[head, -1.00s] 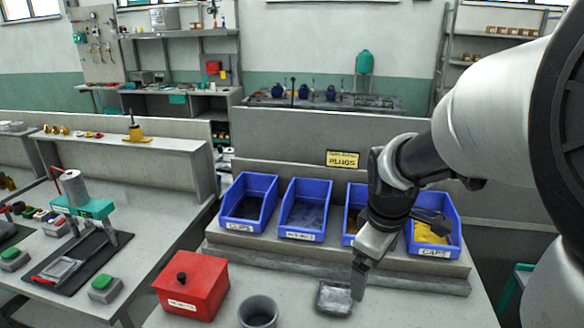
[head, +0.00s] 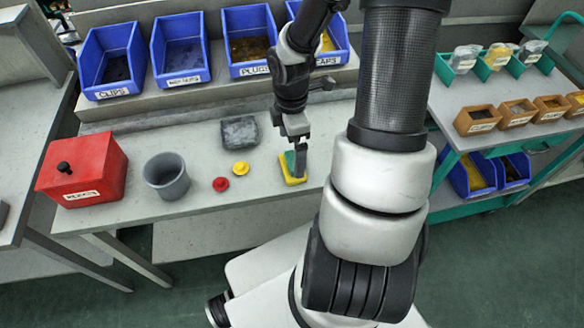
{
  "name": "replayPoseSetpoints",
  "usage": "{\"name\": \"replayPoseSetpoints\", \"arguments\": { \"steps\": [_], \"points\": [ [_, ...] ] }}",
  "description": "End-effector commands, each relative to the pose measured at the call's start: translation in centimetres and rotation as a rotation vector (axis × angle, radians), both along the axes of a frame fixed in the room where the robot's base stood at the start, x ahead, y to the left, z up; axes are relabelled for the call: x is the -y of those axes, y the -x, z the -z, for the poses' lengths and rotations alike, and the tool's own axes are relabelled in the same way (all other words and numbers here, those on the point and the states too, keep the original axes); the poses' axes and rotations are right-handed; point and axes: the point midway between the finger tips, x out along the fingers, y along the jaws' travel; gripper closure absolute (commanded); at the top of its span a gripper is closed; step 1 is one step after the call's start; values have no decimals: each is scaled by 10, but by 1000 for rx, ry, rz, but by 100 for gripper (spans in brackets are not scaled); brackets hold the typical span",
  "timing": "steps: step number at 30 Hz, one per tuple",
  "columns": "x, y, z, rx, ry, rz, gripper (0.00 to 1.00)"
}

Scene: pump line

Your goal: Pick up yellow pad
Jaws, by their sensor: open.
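A grey square tray (head: 239,132), a yellow piece (head: 241,169), a red piece (head: 221,184), a grey cup (head: 167,176) and a red box (head: 83,170) stand to the left. Blue bins (head: 181,50) line the back. A green-edged shelf cart (head: 490,113) stands at right.

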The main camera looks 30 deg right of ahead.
Motion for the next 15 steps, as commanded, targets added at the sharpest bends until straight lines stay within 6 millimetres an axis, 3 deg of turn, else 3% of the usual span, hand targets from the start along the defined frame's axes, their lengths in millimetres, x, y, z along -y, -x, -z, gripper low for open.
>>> {"name": "replayPoseSetpoints", "arguments": {
  "steps": [8, 15],
  "points": [
    [2, 1, 18, -1, 0, 1, 0],
    [7, 2, 54, -4, -1, -2, 0]
  ]
}}
